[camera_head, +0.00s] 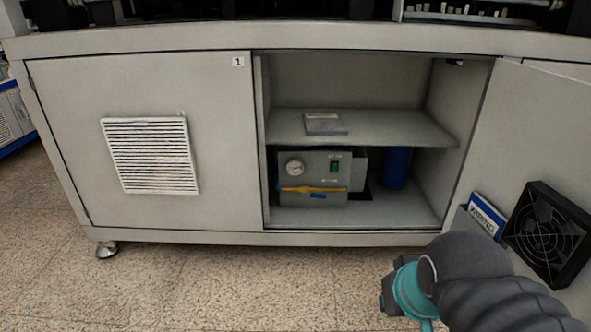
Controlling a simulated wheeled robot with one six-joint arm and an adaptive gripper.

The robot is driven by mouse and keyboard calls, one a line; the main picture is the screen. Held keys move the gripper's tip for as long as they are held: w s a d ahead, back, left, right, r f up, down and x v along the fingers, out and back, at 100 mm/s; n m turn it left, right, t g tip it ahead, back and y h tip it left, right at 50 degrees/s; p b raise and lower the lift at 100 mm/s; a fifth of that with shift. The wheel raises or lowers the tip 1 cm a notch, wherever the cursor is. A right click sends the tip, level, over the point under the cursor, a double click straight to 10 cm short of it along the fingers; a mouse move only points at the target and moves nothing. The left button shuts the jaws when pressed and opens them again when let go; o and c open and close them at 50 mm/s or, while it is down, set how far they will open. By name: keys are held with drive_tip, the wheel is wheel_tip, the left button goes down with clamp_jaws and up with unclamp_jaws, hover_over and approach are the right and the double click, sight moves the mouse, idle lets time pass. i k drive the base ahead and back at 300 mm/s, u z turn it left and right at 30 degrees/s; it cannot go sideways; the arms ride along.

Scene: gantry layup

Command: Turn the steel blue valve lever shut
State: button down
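A grey box unit (330,165) stands on the cabinet floor, under the shelf. No other blue lever shows clearly. My arm, dark grey with a teal ring, shows at the bottom right, in front of and apart from the cabinet. My gripper's fingers are not in view.
The cabinet's left door (80,120), marked 1, is closed; the right door (560,130), with a black fan, stands open. A grey plate (325,123) lies on the shelf (400,130). A blue cylinder (397,168) stands right of the unit. The floor in front is clear.

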sight(304, 194)
drive_tip(key=u, duration=0.5)
drive_tip(key=i, duration=1.15)
drive_tip(key=z, duration=2.95)
drive_tip(key=k, duration=0.7)
drive_tip(key=u, duration=1.1)
